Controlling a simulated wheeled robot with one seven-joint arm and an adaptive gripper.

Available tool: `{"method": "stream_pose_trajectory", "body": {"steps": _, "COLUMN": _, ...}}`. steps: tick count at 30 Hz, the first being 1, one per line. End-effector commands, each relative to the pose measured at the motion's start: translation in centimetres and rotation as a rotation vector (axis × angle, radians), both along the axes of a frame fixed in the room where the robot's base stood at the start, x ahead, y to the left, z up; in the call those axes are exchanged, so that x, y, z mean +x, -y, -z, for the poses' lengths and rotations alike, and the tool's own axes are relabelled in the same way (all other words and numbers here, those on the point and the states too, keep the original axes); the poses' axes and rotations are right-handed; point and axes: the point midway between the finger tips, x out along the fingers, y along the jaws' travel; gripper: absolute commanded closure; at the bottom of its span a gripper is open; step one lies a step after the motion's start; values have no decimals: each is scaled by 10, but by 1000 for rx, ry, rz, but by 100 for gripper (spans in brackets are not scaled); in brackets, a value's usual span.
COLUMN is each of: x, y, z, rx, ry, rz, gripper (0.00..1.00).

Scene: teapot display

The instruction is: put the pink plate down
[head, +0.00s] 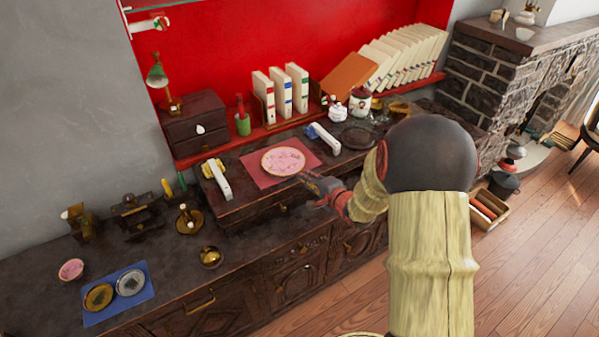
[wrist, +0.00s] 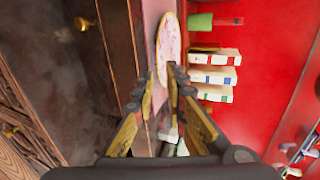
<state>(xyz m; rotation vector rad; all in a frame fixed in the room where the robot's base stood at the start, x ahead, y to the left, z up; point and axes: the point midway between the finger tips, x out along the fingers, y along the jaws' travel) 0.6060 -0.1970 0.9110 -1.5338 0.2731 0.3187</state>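The pink plate (head: 283,161), with a pale gold rim, appears flat over the red mat (head: 252,170) on the raised shelf of the dark cabinet. In the wrist view the plate (wrist: 170,40) shows obliquely, its near rim between my fingertips. My gripper (head: 304,179) reaches in from the right at the plate's front right edge. In the wrist view my gripper (wrist: 166,76) is closed on that rim, one finger across its face and the other behind it. I cannot tell whether the plate's underside touches the mat.
White-handled objects stand left (head: 218,180) and right (head: 323,137) of the mat. A dark round plate (head: 358,138) lies further right. Binders (head: 281,94) stand behind. A blue mat (head: 143,291) with two small plates and a pink dish (head: 71,269) lie on the lower counter.

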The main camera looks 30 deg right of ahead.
Motion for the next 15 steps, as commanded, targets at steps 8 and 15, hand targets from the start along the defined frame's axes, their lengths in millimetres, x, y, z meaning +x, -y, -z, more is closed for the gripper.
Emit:
{"method": "stream_pose_trajectory", "body": {"steps": 8, "x": -36, "y": 2, "z": -15, "rx": 1, "ry": 0, "rz": 3, "gripper": 87}}
{"method": "stream_pose_trajectory", "body": {"steps": 15, "x": -36, "y": 1, "z": -43, "rx": -175, "ry": -43, "rz": -12, "gripper": 87}}
